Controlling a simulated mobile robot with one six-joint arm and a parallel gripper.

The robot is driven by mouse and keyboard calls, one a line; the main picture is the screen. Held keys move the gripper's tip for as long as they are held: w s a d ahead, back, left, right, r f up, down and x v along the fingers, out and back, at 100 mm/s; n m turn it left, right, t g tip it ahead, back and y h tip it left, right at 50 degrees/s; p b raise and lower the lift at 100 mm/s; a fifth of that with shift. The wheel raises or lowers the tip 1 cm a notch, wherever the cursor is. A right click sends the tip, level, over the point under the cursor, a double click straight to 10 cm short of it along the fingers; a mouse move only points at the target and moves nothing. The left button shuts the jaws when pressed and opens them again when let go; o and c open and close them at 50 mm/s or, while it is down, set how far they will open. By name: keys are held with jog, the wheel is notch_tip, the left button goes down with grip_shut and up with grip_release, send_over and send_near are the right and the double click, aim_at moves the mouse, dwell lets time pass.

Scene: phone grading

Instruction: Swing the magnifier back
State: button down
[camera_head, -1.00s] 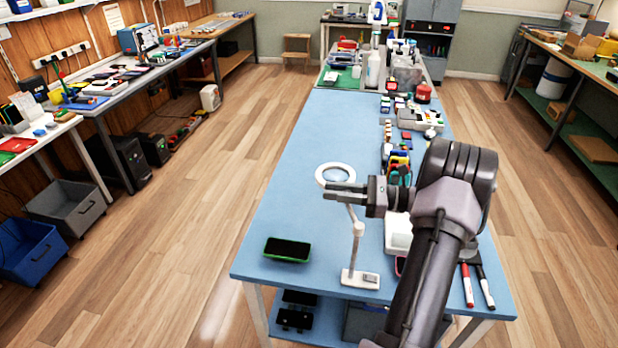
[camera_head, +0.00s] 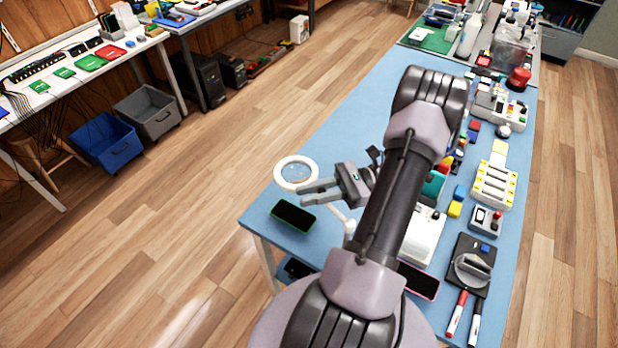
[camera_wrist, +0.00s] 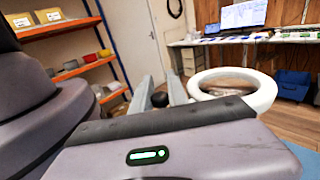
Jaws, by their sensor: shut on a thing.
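The magnifier's white ring (camera_head: 295,173) with its clear lens stands above the left side of the blue bench, just behind the phone in the head view. Its white post (camera_head: 349,227) is partly hidden behind my arm, and its base is hidden. My gripper (camera_head: 303,193) is beside the ring's near right side. In the wrist view, a dark round knob (camera_wrist: 160,99) sits between my gripper's fingers (camera_wrist: 161,92), and the ring (camera_wrist: 264,90) is right of them. My gripper is shut on this knob. A green-edged phone (camera_head: 293,216) lies flat near the bench's left corner.
Right of my arm, the bench (camera_head: 349,110) carries a white device (camera_head: 424,236), a pink-edged phone (camera_head: 419,281), a black dial unit (camera_head: 470,264) and two markers. Bare bench shows behind the ring. Open floor (camera_head: 220,190) lies left of the bench.

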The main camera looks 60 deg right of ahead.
jog(key=shift+a+n+g+y+p, duration=0.3)
jog(key=shift+a+n+g+y, duration=0.3)
jog(key=shift+g, duration=0.2)
jog(key=c, duration=1.3)
grip_release()
jog(key=shift+w+a, duration=0.1)
jog(key=p+v, duration=0.2)
jog(key=v, duration=1)
